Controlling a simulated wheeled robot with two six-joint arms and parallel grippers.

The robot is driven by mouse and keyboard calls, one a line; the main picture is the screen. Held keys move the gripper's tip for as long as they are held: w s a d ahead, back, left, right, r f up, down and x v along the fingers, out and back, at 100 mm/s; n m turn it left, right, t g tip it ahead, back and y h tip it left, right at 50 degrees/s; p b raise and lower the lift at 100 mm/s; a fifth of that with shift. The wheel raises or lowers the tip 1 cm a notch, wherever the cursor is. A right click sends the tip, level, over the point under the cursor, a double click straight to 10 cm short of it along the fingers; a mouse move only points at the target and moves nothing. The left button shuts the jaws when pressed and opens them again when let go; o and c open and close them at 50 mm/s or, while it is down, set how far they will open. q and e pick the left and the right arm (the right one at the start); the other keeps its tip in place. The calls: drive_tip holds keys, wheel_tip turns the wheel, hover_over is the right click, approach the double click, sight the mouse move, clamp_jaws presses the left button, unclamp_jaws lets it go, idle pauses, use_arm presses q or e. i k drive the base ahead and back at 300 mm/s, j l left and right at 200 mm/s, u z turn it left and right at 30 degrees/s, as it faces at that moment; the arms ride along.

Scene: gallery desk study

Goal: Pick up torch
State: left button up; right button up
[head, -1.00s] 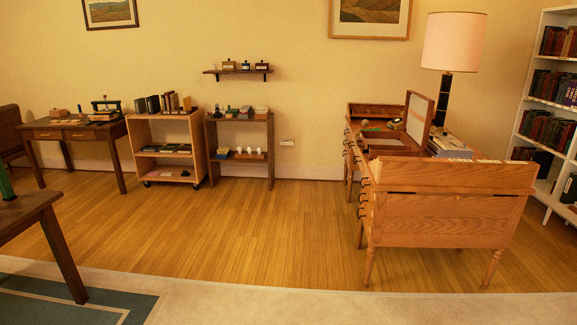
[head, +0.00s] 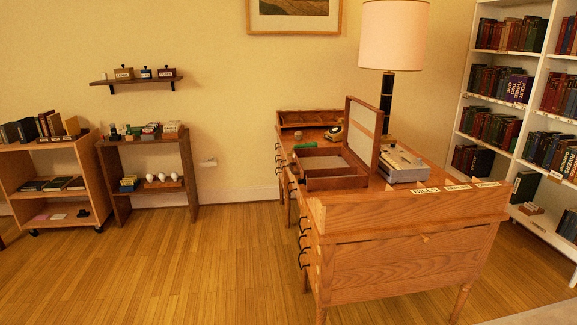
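I cannot make out a torch for certain in the head view. A wooden desk (head: 400,270) stands right of centre. On it is a wooden box (head: 335,183) with its hinged lid (head: 362,138) standing open. A small green item (head: 305,145) shows at the box's far left edge, too small to identify. A grey device (head: 403,165) lies to the right of the lid. A small round dark and brass item (head: 334,133) sits behind the box. Neither of my grippers is in view.
A lamp (head: 395,35) stands behind the desk. A white bookcase (head: 465,108) fills the right side. A low shelf unit (head: 190,170), a book cart (head: 90,160) and a wall shelf (head: 130,81) are at the left. The wooden floor (head: 200,265) before them is clear.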

sight(312, 144)
drive_tip(key=i+j, duration=0.1)
drive_tip(key=i, duration=1.6)
drive_tip(key=i+z, duration=0.25)
drive_tip(key=i, duration=0.4)
